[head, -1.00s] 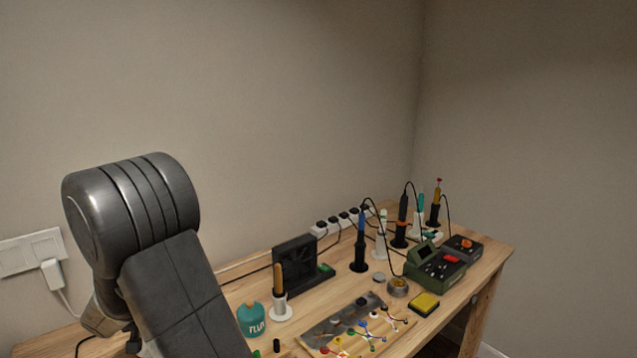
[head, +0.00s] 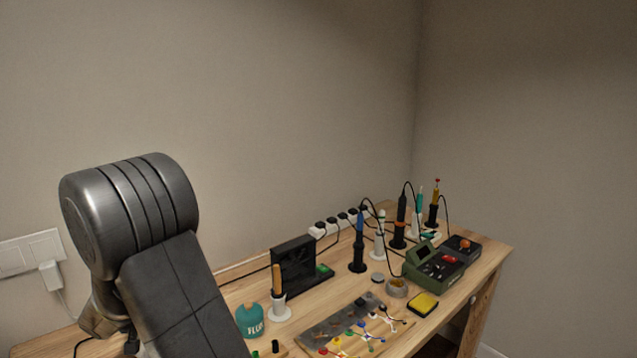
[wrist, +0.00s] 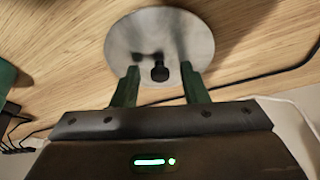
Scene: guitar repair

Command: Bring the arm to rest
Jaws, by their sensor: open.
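My arm fills the left of the head view, raised and bent above the workbench (head: 245,290). My gripper (wrist: 161,78) shows in the wrist view with its two green fingers apart and nothing held between them. Beyond the fingertips lies a round grey metal disc (wrist: 135,35) with a small black knob (wrist: 160,73) in front of it. The knob appears in the gap between the fingers; I cannot tell how far away it is. In the head view the gripper's fingers are hidden behind my arm.
A teal flux jar (head: 249,320) and a white holder (head: 279,310) stand just right of my arm. A black fan unit (head: 295,265), several soldering irons and a green station (head: 433,265) are farther right. A wall socket (head: 30,252) is at left. Cables cross the bench.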

